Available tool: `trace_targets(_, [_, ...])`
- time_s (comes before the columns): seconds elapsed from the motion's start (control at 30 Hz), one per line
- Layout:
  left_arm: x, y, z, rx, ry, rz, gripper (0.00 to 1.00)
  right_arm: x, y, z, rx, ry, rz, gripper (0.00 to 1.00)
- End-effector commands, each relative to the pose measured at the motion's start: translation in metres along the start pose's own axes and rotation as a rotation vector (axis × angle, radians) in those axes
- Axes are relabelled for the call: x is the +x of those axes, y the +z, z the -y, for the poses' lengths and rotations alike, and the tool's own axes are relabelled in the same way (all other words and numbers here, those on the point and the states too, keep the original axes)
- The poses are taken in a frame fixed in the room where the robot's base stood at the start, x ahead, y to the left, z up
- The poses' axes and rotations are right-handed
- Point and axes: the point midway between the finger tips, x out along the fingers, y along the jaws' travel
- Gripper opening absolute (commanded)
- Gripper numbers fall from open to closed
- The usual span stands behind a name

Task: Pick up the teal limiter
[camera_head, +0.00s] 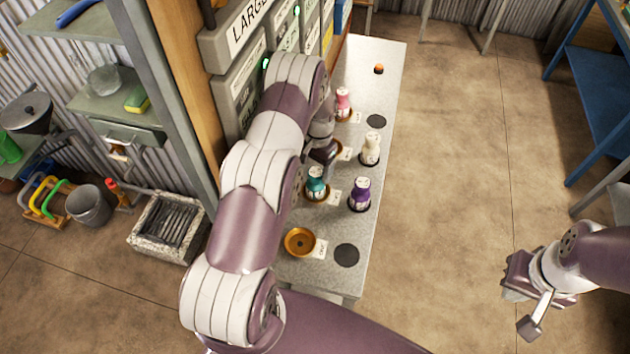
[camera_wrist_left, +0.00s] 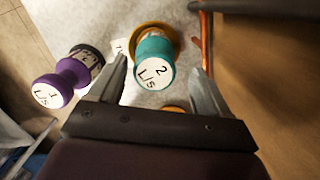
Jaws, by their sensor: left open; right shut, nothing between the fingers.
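The teal limiter (camera_head: 316,186) stands in an orange-brown dish on the grey bench (camera_head: 318,272), partly behind my left arm in the head view. In the left wrist view the teal limiter (camera_wrist_left: 155,50) shows its white end marked "2 L/s". My left gripper (camera_head: 323,158) is open above and just behind it. In the wrist view the fingers of my left gripper (camera_wrist_left: 158,72) stand apart on either side of the limiter, with visible gaps and nothing held. My right gripper (camera_head: 515,292) is shut and empty, over the floor at the right, well away from the bench.
A purple limiter (camera_head: 360,194) stands close by on the right; it also shows in the wrist view (camera_wrist_left: 68,80). A white limiter (camera_head: 370,148) and pink limiter (camera_head: 343,104) stand farther back. An empty orange-brown dish (camera_head: 300,242) is nearer. Grey cabinets (camera_head: 240,95) border the bench's left.

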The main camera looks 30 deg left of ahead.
Motion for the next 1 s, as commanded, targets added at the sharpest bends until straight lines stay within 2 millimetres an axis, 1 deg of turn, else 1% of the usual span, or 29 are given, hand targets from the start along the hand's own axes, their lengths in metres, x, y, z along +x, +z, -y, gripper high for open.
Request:
trace_targets(0.03, [0.001, 0.003, -0.003, 0.001, 0.002, 0.005, 0.78, -0.017, -0.002, 0.000, 0.000, 0.000, -0.001, 0.00])
trace_targets(0.07, [0.007, 0.003, -0.003, 0.002, 0.002, 0.005, 0.78, -0.021, -0.003, 0.000, 0.000, 0.000, -0.001, 0.00])
trace_targets(0.1, [0.017, 0.002, -0.003, 0.001, 0.001, 0.002, 0.78, -0.021, -0.003, 0.000, 0.000, 0.000, -0.001, 0.00])
trace_targets(0.2, [0.030, 0.001, -0.003, 0.001, 0.000, 0.000, 0.78, -0.023, -0.003, 0.000, 0.000, 0.000, -0.001, 0.00])
trace_targets(0.3, [0.035, 0.000, -0.003, 0.001, -0.001, -0.002, 0.78, -0.022, -0.003, 0.000, 0.000, 0.000, -0.001, 0.00])
trace_targets(0.43, [0.035, 0.000, -0.003, 0.001, -0.001, -0.002, 0.78, -0.021, -0.003, 0.000, 0.000, 0.000, 0.000, 0.00])
trace_targets(0.47, [0.035, 0.000, -0.003, 0.001, -0.001, -0.002, 0.68, -0.021, -0.003, 0.000, 0.000, 0.000, 0.000, 0.00])
trace_targets(0.5, [0.035, 0.000, -0.003, 0.001, -0.001, -0.002, 0.55, -0.021, -0.003, 0.000, 0.000, 0.000, 0.000, 0.00])
trace_targets(0.57, [0.035, 0.000, -0.003, 0.001, -0.001, -0.001, 0.35, -0.021, -0.003, 0.000, 0.000, 0.000, 0.000, 0.00])
trace_targets(0.6, [0.035, 0.000, -0.003, 0.001, -0.001, -0.001, 0.22, -0.021, -0.003, 0.000, 0.000, 0.000, 0.000, 0.00])
trace_targets(0.63, [0.035, 0.000, -0.003, 0.001, -0.001, -0.001, 0.13, -0.021, -0.003, 0.000, 0.000, 0.000, 0.000, 0.00])
trace_targets(0.67, [0.035, 0.000, -0.003, 0.001, -0.001, -0.001, 0.05, -0.021, -0.003, 0.000, 0.000, 0.000, -0.001, 0.00])
trace_targets(1.0, [0.034, 0.000, -0.003, 0.001, -0.001, -0.002, 0.05, -0.019, -0.002, 0.000, 0.000, 0.000, -0.001, 0.00])
